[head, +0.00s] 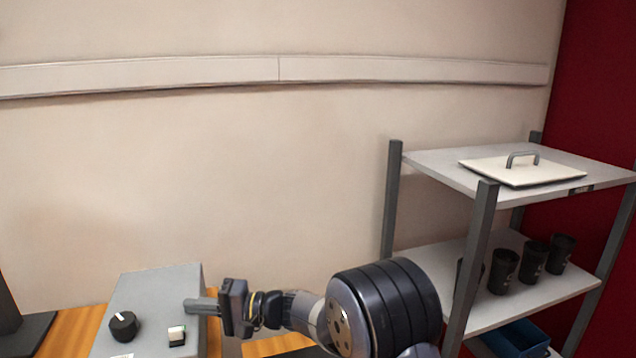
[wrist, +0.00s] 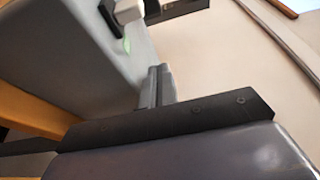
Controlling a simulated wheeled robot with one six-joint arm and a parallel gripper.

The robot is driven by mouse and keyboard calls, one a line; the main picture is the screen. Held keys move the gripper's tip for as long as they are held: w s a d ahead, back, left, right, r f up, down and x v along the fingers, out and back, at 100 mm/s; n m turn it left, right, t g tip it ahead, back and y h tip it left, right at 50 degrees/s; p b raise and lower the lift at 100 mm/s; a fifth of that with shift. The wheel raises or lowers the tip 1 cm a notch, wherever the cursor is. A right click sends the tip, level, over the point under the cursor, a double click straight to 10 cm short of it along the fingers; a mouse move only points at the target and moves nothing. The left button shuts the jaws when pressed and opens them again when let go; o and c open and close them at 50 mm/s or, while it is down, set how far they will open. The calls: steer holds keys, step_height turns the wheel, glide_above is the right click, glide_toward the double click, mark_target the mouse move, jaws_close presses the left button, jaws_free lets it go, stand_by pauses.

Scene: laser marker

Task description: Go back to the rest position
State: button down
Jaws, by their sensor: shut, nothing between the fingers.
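My gripper (head: 203,306) is in the lower middle of the head view, level and pointing left. Its fingers are together with nothing between them. The fingertips overlap the right part of the grey control box (head: 155,289) in the picture; I cannot tell whether they touch it. In the wrist view my gripper (wrist: 157,84) shows its closed fingers beside the grey box (wrist: 75,55). The box carries a black knob (head: 123,326) and a white square button (head: 177,335). A green glow shows near the white button (wrist: 127,12) in the wrist view.
A grey shelf rack (head: 477,250) stands at the right. A white lidded panel with a handle (head: 520,170) lies on top. Several black cups (head: 503,271) stand on the middle shelf, and a blue bin (head: 522,338) sits below. The wooden table (head: 67,334) shows beside the box.

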steer(key=shift+w+a+f, duration=0.15)
steer(key=shift+w+a, duration=0.8)
steer(key=shift+a, duration=0.1)
steer(key=shift+w+d, duration=0.3)
steer(key=shift+d, duration=0.2)
steer(key=d+b, duration=0.1)
steer(key=d, duration=0.6)
steer(key=shift+s+d, duration=0.2)
steer(key=shift+s, duration=0.05)
steer(key=shift+a, duration=0.1)
